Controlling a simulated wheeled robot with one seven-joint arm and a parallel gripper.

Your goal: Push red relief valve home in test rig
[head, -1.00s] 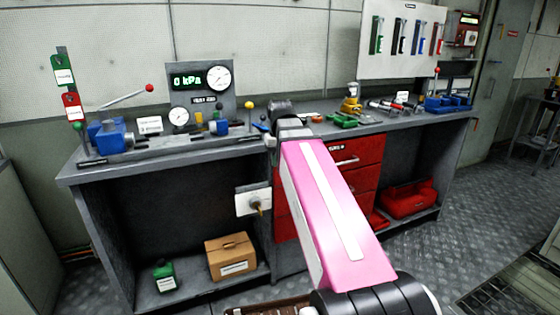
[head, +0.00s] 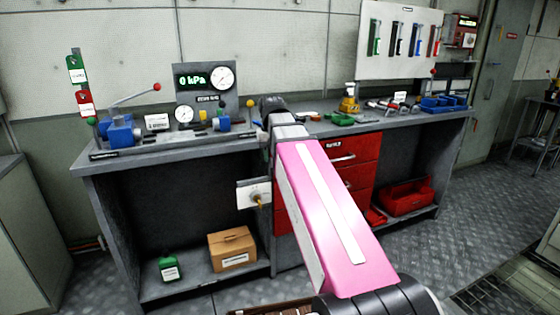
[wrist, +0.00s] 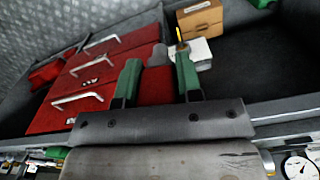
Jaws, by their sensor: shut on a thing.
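My gripper (wrist: 157,85) shows in the wrist view, with its two green fingers closed on either side of a red and grey piece, which I take to be the red relief valve (wrist: 155,87). In the head view my pink arm reaches over the bench front, and its own links hide the fingers and the valve. The test rig stands on the left of the bench, with a grey gauge panel (head: 205,97) reading 0 kPa, a blue block (head: 121,133) and a red-knobbed lever (head: 135,95). The valve is apart from the rig's gauge panel.
The grey bench (head: 115,162) has red drawers (head: 352,174) and open shelf bays. Blue trays (head: 445,104) and tools lie on the right bench top. A white plate (head: 249,194) hangs at the front.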

